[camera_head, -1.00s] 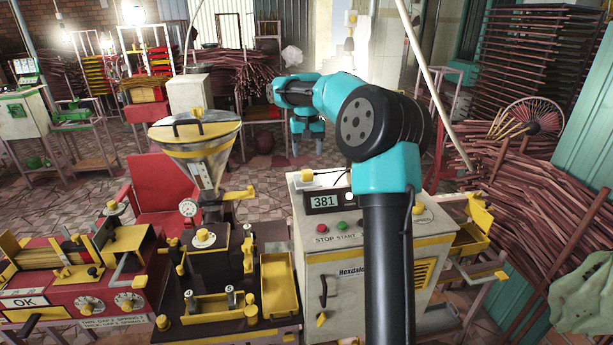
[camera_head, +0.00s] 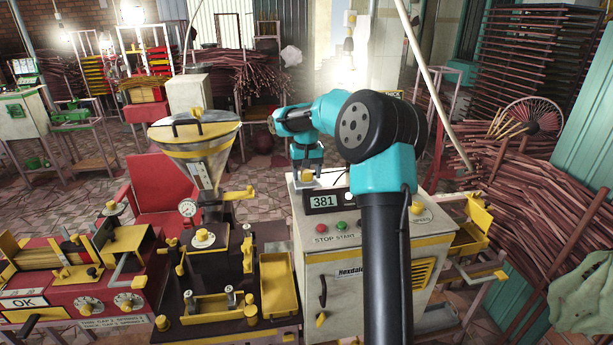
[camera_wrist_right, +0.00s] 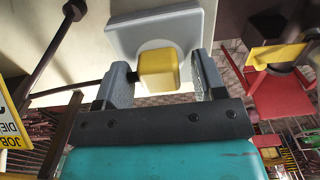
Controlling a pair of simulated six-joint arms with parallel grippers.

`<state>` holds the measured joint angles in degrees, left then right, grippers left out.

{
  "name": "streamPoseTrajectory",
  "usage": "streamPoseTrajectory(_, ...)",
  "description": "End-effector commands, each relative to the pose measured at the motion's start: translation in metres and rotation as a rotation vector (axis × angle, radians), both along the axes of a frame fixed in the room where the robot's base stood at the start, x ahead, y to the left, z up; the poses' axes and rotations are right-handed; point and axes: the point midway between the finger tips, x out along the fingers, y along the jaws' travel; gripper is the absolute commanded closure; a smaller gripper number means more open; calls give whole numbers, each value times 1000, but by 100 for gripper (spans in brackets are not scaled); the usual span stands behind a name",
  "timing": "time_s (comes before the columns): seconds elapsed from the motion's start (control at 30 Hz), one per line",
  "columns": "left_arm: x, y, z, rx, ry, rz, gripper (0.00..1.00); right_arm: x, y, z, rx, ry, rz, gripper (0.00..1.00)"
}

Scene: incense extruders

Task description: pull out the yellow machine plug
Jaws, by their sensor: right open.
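The yellow machine plug (camera_wrist_right: 158,70) sits in a pale grey socket plate (camera_wrist_right: 125,38) in the right wrist view. In the head view a small part of the yellow plug (camera_head: 307,177) shows on top of the white control cabinet (camera_head: 340,262), just under my gripper. My right gripper (camera_head: 307,170) is open, and its grey fingers (camera_wrist_right: 163,80) stand on either side of the plug. A gap shows between the plug and the right-hand finger; contact at the left-hand finger is unclear. My left gripper is not in view.
A black machine with a metal hopper (camera_head: 198,145) stands left of the cabinet. The cabinet front carries a 381 display (camera_head: 322,201) and STOP and START buttons. A red chair (camera_head: 155,185) stands behind. Bundles of sticks (camera_head: 530,200) fill the right side.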

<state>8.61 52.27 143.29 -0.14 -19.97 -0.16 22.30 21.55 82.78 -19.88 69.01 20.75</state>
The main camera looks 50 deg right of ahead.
Motion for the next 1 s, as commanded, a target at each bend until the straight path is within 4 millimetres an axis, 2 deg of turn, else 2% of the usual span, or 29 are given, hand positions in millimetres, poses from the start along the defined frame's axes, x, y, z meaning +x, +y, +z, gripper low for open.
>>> streamPoseTrajectory(0.77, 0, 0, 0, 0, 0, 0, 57, 0, 0, 0, 0, 0, 0, 36)
streamPoseTrajectory(1.0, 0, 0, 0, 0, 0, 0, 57, 0, 0, 0, 0, 0, 0, 58)
